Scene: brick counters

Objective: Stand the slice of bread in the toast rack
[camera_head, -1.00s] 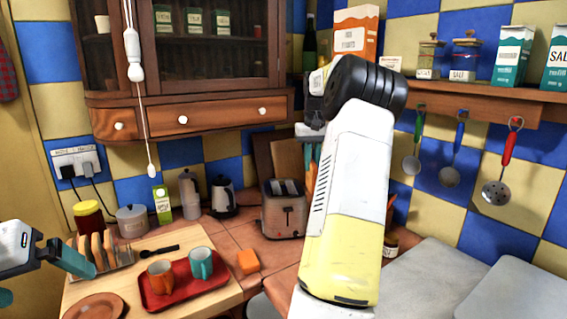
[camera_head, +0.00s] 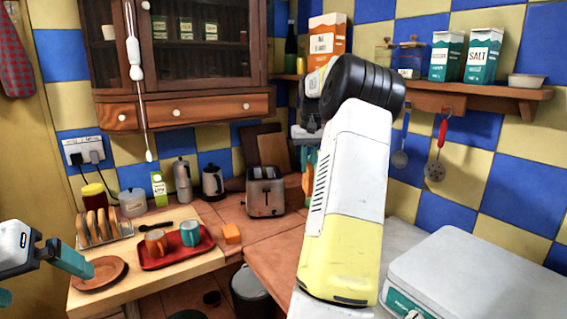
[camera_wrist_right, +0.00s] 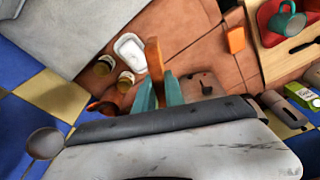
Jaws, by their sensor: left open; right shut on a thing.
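The toast rack (camera_head: 126,229) stands on the wooden board at the left in the head view, with several brown slices in it. My right gripper (camera_wrist_right: 158,92) is shut on a slice of bread (camera_wrist_right: 154,58), seen nearly edge-on between the teal fingers in the wrist view. In the head view my right arm largely hides this gripper, high in front of the wall right of the toaster and well away from the rack. My left gripper (camera_head: 72,260) is open and empty at the left edge, just in front of the rack and near the brown plate (camera_head: 108,276).
A red tray (camera_head: 178,262) with two mugs lies right of the rack, and an orange block (camera_head: 232,233) beside it. The toaster (camera_head: 265,192) stands at the back. A white dish (camera_wrist_right: 130,46) and jars lie below my right gripper. A wall shelf (camera_head: 440,100) is at right.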

